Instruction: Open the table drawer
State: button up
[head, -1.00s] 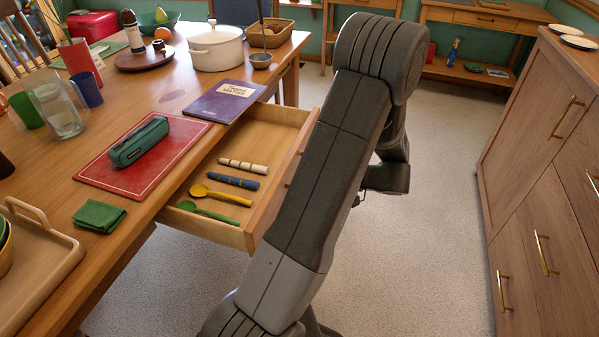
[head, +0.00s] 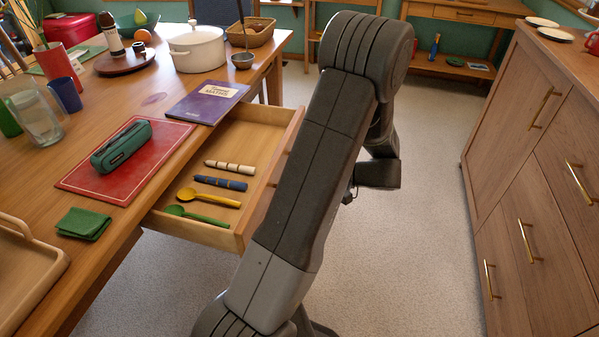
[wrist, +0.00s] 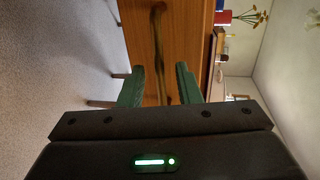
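The table drawer (head: 225,232) stands well open from the side of the wooden table (head: 135,215) in the head view. It holds a white-banded stick (head: 230,167), a blue stick (head: 220,183), a yellow spoon (head: 215,197) and a green spoon (head: 195,214). My arm hides much of the drawer's front and my gripper in the head view. In the wrist view, my gripper (wrist: 160,68) has its two green fingers apart, facing the wooden drawer front (wrist: 185,25). A dark bar handle (wrist: 158,40) runs between them, with gaps visible on both sides. Contact cannot be told.
On the table are a red mat (head: 80,182) with a green case (head: 121,146), a purple book (head: 207,100), a green cloth (head: 84,223) and a white pot (head: 198,52). A wooden cabinet (head: 510,130) stands at the right. The floor (head: 410,240) between is clear.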

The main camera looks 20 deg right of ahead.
jog(key=p+v, duration=0.1)
jog(key=v, duration=1.1)
jog(key=shift+s+d+p, duration=0.25)
jog(key=shift+d+p, duration=0.05)
jog(key=shift+p, duration=0.1)
jog(key=b+x, duration=0.2)
jog(key=x, duration=1.2)
